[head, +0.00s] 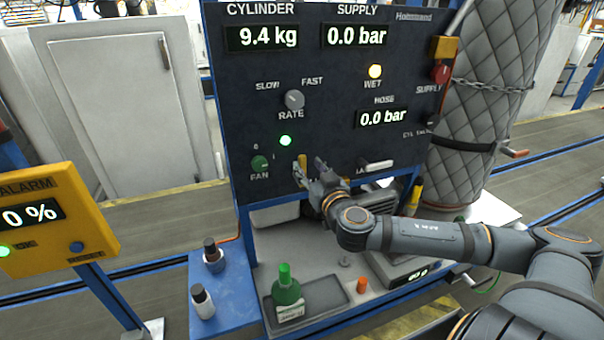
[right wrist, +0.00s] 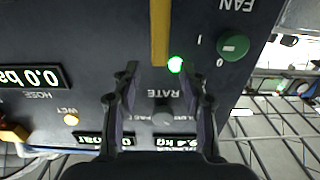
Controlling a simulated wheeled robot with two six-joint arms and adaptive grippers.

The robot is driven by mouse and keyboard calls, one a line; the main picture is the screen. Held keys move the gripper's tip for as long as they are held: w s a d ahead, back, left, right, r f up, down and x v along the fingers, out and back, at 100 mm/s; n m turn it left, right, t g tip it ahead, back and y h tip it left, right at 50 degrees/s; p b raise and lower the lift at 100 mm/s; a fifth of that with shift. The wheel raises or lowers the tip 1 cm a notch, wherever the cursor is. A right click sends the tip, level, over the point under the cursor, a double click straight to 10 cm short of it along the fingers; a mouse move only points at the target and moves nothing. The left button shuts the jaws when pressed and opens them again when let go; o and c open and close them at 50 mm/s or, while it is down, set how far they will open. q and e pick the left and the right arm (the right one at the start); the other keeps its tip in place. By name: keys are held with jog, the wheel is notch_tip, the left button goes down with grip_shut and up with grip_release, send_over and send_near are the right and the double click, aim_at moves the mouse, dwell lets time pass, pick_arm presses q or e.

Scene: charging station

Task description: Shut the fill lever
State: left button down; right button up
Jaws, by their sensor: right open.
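A yellow lever (head: 302,160), which I take to be the fill lever, sits low on the dark panel (head: 330,75). My right gripper (head: 309,172) is in front of the panel's lower part and covers most of the lever and any label there. In the right wrist view the lever (right wrist: 160,30) runs up and down the picture, lined up with the gap between the open fingers (right wrist: 160,78). Its near end lies just past the fingertips, and I see no grip on it. My left gripper is out of view.
A green fan knob (head: 260,164) and a grey rate knob (head: 294,100) are near the lever. A pale handle (head: 376,166) is to the right. Below stand a green bottle (head: 286,288) and a scale (head: 395,268). A yellow alarm box (head: 60,222) is at left.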

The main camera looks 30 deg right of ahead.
aim_at(303, 159)
jog(key=b+x, duration=0.3)
jog(key=b, duration=0.2)
jog(key=shift+f, duration=0.15)
jog(key=shift+w+d+r+p, duration=0.2)
jog(key=shift+w+p, duration=0.1)
jog(key=shift+w, duration=0.1)
jog(key=shift+w+d+r+p, duration=0.1)
jog(key=shift+w+d+p, duration=0.05)
jog(key=shift+w+p, duration=0.2)
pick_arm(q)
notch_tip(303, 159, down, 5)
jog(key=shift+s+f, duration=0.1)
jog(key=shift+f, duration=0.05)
pick_arm(e)
jog(key=shift+w, duration=0.45)
jog(key=shift+f, duration=0.1)
grip_shut()
